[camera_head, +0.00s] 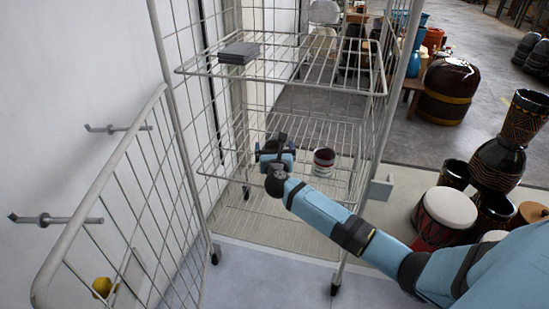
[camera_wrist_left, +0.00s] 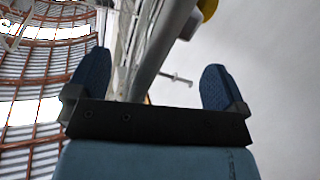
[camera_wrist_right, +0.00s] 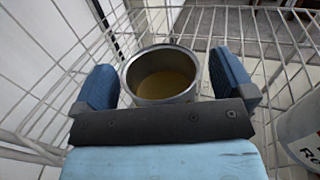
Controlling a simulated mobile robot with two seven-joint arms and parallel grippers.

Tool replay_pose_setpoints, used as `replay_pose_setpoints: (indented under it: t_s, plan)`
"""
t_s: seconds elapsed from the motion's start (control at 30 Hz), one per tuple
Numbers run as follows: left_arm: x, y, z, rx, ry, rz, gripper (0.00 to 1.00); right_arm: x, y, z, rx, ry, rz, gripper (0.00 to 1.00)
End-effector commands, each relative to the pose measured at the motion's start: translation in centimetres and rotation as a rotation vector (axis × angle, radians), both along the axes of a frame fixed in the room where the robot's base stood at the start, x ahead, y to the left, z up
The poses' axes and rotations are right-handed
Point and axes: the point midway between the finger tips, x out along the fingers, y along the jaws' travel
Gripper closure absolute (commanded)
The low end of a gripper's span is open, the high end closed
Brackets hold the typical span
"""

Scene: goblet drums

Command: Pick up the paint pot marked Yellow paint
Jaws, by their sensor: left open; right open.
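In the right wrist view an open metal pot (camera_wrist_right: 163,80) holding dull yellow paint stands between the two blue fingers of my right gripper (camera_wrist_right: 163,82). The fingers are spread on either side of it; I cannot tell whether they touch it. Its label is not visible. In the head view my right gripper (camera_head: 275,150) is inside the wire rack at the lower shelf, and it hides this pot. A second pot (camera_head: 324,162) with dark red on it stands to the right; its white side with red lettering shows in the right wrist view (camera_wrist_right: 304,135). My left gripper (camera_wrist_left: 154,85) is open and empty.
The wire rack's upper shelf (camera_head: 270,62) lies above my right gripper and carries a grey stack (camera_head: 239,53). A mesh side panel (camera_head: 125,180) and wall hooks (camera_head: 60,219) are at left. Drums (camera_head: 446,215) stand on the floor at right.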

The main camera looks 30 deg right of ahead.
Motion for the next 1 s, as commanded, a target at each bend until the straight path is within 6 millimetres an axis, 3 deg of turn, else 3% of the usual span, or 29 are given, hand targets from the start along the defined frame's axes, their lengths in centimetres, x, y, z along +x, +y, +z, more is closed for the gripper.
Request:
replay_pose_setpoints:
  t_s: [0.07,0.1,0.33,0.67,1.0]
  plan:
    - [0.0,0.0,0.1,-0.001,-0.001,0.0,0.01,0.0,0.0,0.0,0.0,0.0,0.0,0.0]
    - [0.0,0.0,0.1,-0.001,-0.001,0.0,0.01,0.0,0.0,0.0,0.0,0.0,0.0,0.05]
    - [0.0,0.0,0.0,-0.001,-0.001,0.0,0.01,0.0,0.0,0.0,0.0,0.0,0.0,0.57]
    - [0.0,0.0,0.7,-0.004,-0.008,0.003,0.01,0.0,0.0,1.1,0.001,-0.002,-0.001,0.57]
    - [-0.1,0.4,5.8,-0.082,-0.148,0.053,0.01,0.0,0.1,7.7,0.003,-0.003,0.0,0.57]
